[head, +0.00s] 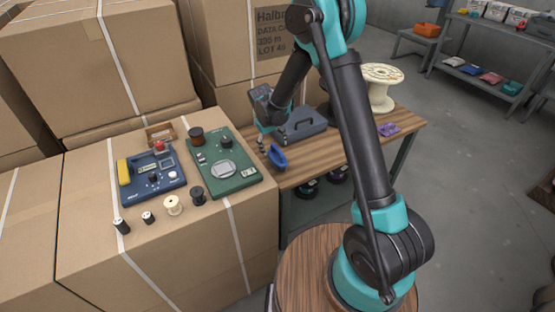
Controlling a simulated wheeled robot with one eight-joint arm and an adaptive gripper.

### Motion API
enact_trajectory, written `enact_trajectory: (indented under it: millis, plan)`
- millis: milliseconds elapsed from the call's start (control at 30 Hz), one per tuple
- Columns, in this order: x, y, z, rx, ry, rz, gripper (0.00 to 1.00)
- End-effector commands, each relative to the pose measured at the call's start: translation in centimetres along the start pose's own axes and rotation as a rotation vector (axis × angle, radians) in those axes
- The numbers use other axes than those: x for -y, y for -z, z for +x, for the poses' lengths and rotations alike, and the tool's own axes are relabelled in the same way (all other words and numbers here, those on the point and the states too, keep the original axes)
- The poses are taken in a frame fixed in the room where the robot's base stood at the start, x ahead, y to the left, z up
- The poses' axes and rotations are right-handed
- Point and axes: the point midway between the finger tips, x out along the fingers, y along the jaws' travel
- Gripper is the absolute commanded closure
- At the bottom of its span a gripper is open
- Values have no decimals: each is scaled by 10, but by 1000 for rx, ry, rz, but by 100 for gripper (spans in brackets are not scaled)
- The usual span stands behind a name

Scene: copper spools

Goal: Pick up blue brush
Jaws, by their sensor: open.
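A blue object that looks like the brush (277,157) lies on the wooden workbench (312,160), near the bench's left edge beside the carton. It is small in the view, and its bristles cannot be made out. My gripper (266,140) points down just above and behind it in the head view. My gripper is open, with nothing seen between its fingers. Whether a fingertip touches the brush cannot be told.
A dark grey toolbox (304,126) stands close to the right of my gripper. A large spool (383,88) and a purple item (388,129) are farther right. The carton at left bears a green device (238,178), a blue device (150,177) and several small spools.

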Motion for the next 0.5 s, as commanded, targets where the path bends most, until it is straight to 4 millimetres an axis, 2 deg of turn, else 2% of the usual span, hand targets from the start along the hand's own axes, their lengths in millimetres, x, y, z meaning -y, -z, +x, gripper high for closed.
enact_trajectory:
  millis: [100, 267, 500]
  plan:
    - [0, 0, 12, 0, 0, 0, 27]
    - [0, -2, 20, 0, 0, 0, 27]
    - [0, -10, 52, 0, 0, 0, 27]
